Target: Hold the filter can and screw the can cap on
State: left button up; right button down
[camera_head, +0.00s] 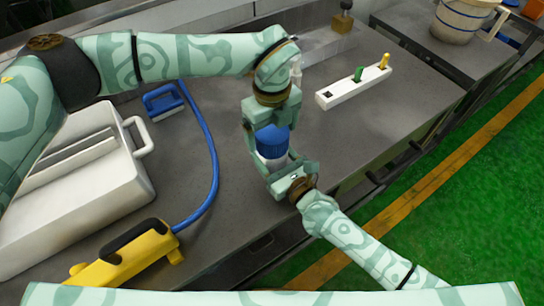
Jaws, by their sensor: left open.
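The filter can (271,161) is white and stands upright near the middle of the bench. The blue can cap (273,141) sits at its top; I cannot tell how tightly it is seated. My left gripper (271,127) comes from above, open, with its fingers on either side of the cap. My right gripper (276,168) comes from the lower right, low on the can. Its fingers lie on both sides of the white body and appear shut on it. The can's lower part is hidden by the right gripper.
A white box with a handle (115,190) stands at left. A yellow tool (125,255) with a blue hose (213,165) lies in front. A white block with green and yellow pegs (345,90) is behind right. A bucket (460,20) is far right.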

pick_arm(q)
jog(key=shift+f, duration=1.25)
